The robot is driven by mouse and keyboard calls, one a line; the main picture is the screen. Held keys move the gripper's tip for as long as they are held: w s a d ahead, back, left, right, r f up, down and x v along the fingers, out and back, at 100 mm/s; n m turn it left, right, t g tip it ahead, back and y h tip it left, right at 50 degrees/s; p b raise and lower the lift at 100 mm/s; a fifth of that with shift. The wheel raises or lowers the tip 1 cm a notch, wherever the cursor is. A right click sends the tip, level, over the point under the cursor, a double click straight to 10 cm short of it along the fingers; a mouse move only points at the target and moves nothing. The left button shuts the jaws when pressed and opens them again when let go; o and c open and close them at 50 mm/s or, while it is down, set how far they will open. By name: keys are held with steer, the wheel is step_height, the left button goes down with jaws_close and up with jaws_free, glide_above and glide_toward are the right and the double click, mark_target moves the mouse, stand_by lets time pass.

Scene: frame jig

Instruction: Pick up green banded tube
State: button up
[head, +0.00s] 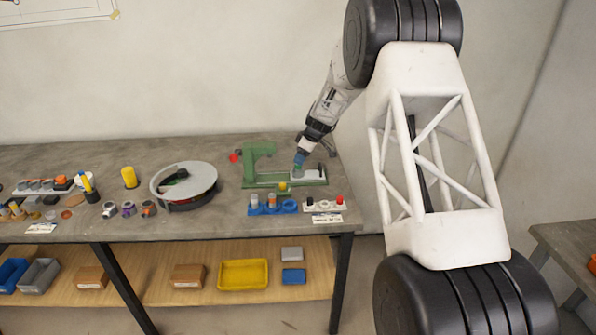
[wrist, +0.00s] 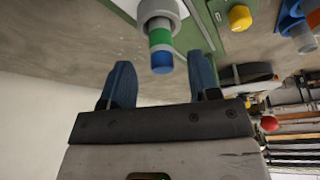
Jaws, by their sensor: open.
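The green banded tube (wrist: 160,38) shows in the wrist view. It has a green band, a blue end facing my camera and a grey collar (wrist: 157,10) around its other end. My gripper (wrist: 160,62) is open. Its two blue fingers stand apart, one to each side of the tube's blue end in the picture, with visible gaps. In the head view my gripper (head: 299,159) points down over the green frame jig (head: 256,183) at the right part of the bench. The tube is small and mostly hidden there.
A blue holder (head: 262,210) and a white holder (head: 322,206) with small parts stand just in front of the jig. A yellow knob (wrist: 240,18) is close to the tube's right. A round turntable (head: 184,178) stands left on the bench (head: 228,215).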

steer(key=shift+x, duration=1.8)
steer(key=shift+s, duration=0.1)
steer(key=c, duration=1)
steer(key=shift+r, duration=0.2)
steer(key=shift+c, duration=0.2)
steer(key=shift+r, duration=1.4)
steer(key=shift+s+r, duration=0.1)
steer(key=shift+r, duration=0.15)
steer(key=s+d+r, duration=0.1)
steer(key=s, duration=1.4)
steer(key=shift+s+d+r, duration=0.15)
steer(key=shift+s+d, duration=0.1)
steer(key=shift+s, duration=0.1)
steer(key=shift+r, duration=0.15)
